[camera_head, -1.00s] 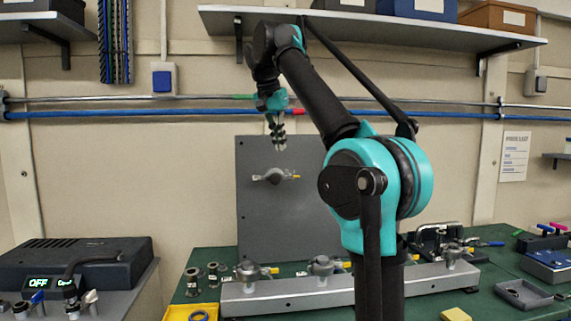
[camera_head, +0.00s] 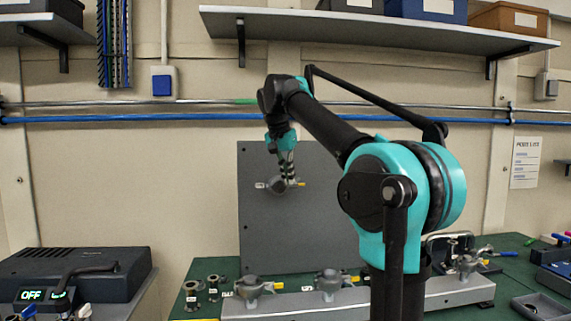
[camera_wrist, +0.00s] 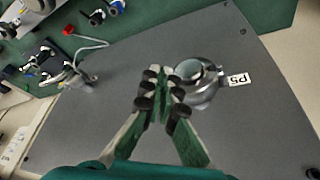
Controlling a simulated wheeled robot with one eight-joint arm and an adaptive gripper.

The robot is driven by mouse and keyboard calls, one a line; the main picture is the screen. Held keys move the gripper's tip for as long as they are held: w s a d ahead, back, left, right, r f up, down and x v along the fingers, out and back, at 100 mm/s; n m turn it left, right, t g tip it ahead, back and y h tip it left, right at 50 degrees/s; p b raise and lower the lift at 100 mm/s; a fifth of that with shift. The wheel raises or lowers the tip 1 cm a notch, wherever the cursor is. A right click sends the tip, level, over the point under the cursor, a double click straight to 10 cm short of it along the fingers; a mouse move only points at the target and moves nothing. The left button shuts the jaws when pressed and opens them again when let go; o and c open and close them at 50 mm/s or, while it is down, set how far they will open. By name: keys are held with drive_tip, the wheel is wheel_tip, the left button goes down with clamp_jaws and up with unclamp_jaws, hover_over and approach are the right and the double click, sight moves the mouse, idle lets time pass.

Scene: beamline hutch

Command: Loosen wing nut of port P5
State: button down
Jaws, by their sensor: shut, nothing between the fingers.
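Port P5 is a grey round clamp (camera_head: 278,186) on the upright grey panel, with a yellow-tipped wing nut (camera_head: 299,183) at its right side in the head view. In the wrist view the clamp ring (camera_wrist: 207,78) lies just right of my fingers, with the white P5 label (camera_wrist: 238,80) beyond it. My gripper (camera_head: 289,180) points down in front of the panel, overlapping the clamp's right side in the head view. In the wrist view my gripper (camera_wrist: 161,70) is shut and empty. The wing nut seems hidden behind the fingers there. I cannot tell whether they touch.
The grey panel (camera_head: 300,235) stands at the back of the green bench. Below is a rail (camera_head: 330,300) with several more clamps. A dark controller box (camera_head: 80,275) sits at left. A shelf (camera_head: 380,28) with boxes hangs above.

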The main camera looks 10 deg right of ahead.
drive_tip(key=shift+w+d+r, duration=0.1)
drive_tip(key=shift+w+d, duration=0.45)
drive_tip(key=shift+w, duration=0.2)
drive_tip(key=shift+w+d, duration=0.55)
drive_tip(key=shift+w, duration=0.2)
drive_tip(key=shift+d+n+y, duration=0.2)
drive_tip(key=shift+n+y, duration=0.05)
drive_tip(key=shift+n, duration=0.45)
drive_tip(key=shift+d+n+y, duration=0.15)
drive_tip(key=shift+n+y, duration=0.1)
drive_tip(key=shift+n, duration=0.45)
drive_tip(key=shift+w+d+n+g+y, duration=0.35)
drive_tip(key=shift+n+y, duration=0.55)
drive_tip(key=shift+n, duration=1.85)
drive_tip(key=shift+w+d+n+g+y, duration=0.1)
drive_tip(key=shift+w+d+n+y, duration=0.65)
drive_tip(key=shift+n, duration=2.05)
drive_tip(key=shift+w+d+n+g+y, duration=0.1)
drive_tip(key=shift+d+n+g+y, duration=0.2)
drive_tip(key=shift+n+y, duration=1.6)
drive_tip(key=shift+w+n+g+h, duration=0.25)
drive_tip(key=shift+n+g+h, duration=0.1)
drive_tip(key=shift+n, duration=0.9)
drive_tip(key=shift+w+n+g+h, duration=0.2)
drive_tip(key=shift+w+n+h, duration=0.1)
drive_tip(key=shift+n, duration=0.9)
